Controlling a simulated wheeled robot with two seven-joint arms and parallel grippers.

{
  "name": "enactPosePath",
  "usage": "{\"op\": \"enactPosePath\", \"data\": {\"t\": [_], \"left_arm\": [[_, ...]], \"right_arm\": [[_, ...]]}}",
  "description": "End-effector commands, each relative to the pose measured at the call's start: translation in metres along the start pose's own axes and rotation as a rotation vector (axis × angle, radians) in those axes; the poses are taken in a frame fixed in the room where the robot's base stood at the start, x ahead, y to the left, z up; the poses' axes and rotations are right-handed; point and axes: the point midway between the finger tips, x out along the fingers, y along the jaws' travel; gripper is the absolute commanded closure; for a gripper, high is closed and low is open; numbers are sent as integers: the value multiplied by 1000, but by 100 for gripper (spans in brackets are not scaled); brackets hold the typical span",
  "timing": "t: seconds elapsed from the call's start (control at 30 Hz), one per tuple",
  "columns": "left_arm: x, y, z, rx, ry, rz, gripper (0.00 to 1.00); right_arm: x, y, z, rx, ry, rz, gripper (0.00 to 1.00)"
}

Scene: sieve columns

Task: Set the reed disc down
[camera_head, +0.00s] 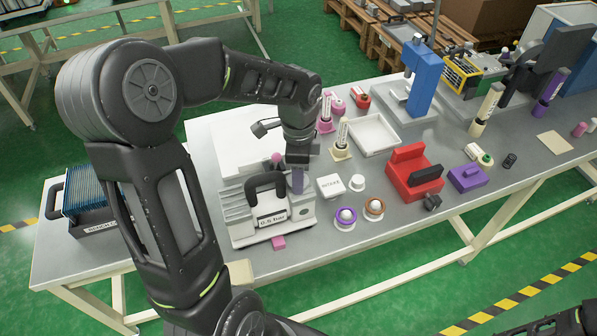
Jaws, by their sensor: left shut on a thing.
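My left gripper (298,164) points down over the back right of a grey-white device (240,217) with a black handle and a small label plate. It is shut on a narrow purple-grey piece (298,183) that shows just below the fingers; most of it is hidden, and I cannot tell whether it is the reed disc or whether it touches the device. A purple-rimmed disc (346,224) and a brown-rimmed disc (376,210), each with a white ball on top, lie on the table to the right.
A white box (329,186) and a white cap stand close right of the gripper. A cream column (342,140), a white tray (392,139) and a red block (414,181) are farther right. Bare grey table (330,255) shows along the front edge.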

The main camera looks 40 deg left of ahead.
Motion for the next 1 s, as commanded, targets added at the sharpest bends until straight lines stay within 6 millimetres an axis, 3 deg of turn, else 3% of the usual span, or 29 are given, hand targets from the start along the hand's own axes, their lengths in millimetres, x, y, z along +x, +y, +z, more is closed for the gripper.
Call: {"op": "enactPosePath", "data": {"t": [0.2, 0.23, 0.47, 0.77, 1.0], "left_arm": [[4, 0, 0, 0, 0, 0, 92], [3, 0, 0, 0, 0, 0, 49], [3, 0, 0, 0, 0, 0, 30], [1, 0, 0, 0, 0, 0, 30], [-21, -1, 0, -1, 1, -4, 30]], "right_arm": [[4, 1, 0, -1, 1, -1, 64], [2, 1, 0, -1, 1, -1, 64], [2, 0, 0, -1, 1, -1, 64], [0, 0, 0, 0, 1, -1, 64], [2, 1, 0, 0, 1, -1, 64]]}}
